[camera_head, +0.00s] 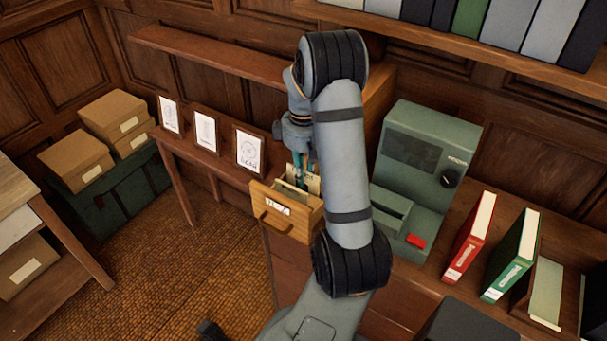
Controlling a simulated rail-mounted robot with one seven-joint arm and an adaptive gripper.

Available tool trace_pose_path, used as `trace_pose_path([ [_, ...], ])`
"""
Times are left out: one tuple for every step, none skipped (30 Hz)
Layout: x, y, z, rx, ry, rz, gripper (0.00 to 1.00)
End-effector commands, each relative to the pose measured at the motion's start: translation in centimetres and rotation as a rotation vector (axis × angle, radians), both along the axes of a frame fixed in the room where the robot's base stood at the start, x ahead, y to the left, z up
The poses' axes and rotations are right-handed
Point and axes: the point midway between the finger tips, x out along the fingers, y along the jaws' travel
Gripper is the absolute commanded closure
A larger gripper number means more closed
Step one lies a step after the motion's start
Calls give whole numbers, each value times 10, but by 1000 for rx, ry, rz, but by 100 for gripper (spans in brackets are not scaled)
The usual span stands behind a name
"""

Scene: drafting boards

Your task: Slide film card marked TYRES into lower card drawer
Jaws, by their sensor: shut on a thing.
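An open wooden card drawer (283,230) with a pale label and a dark handle juts out at the centre. I cannot tell whether it is the lower one, as my arm hides the cabinet behind it. My gripper (303,178) points down over the back of the drawer and is shut on a cream card (313,184). The card is upright, at or just inside the drawer's opening. Its marking is too small to read. Other card edges show inside the drawer.
A grey-green machine (420,165) with a red button stands right of my arm. A red binder (470,237) and a green binder (511,255) stand farther right. Framed sheets (249,151) stand on a narrow table at left. Boxes (76,166) are at far left.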

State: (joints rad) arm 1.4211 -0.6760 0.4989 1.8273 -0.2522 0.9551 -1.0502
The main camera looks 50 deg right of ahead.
Motion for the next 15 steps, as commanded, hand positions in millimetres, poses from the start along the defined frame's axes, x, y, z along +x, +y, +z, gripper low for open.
trace_pose_path([
  [0, 0, -2, 0, 0, 0, 100],
  [0, 0, -3, 0, 0, 0, 100],
  [0, 0, -3, 0, 0, 0, 100],
  [0, 0, -4, 0, 0, 0, 100],
  [0, 0, -5, 0, 0, 0, 100],
  [0, 0, -5, 0, 0, 0, 100],
  [0, 0, -6, 0, 0, 0, 100],
  [0, 0, -7, 0, 0, 0, 100],
  [0, 0, -7, 0, 0, 0, 100],
  [0, 0, -8, 0, 0, 0, 100],
  [0, 0, -9, 0, 0, 0, 100],
  [0, 0, -10, 0, 0, 0, 100],
  [0, 0, -10, 0, 0, 0, 100],
  [0, 0, -9, 0, 0, 0, 88],
  [0, 0, -9, 0, 0, 0, 86],
])
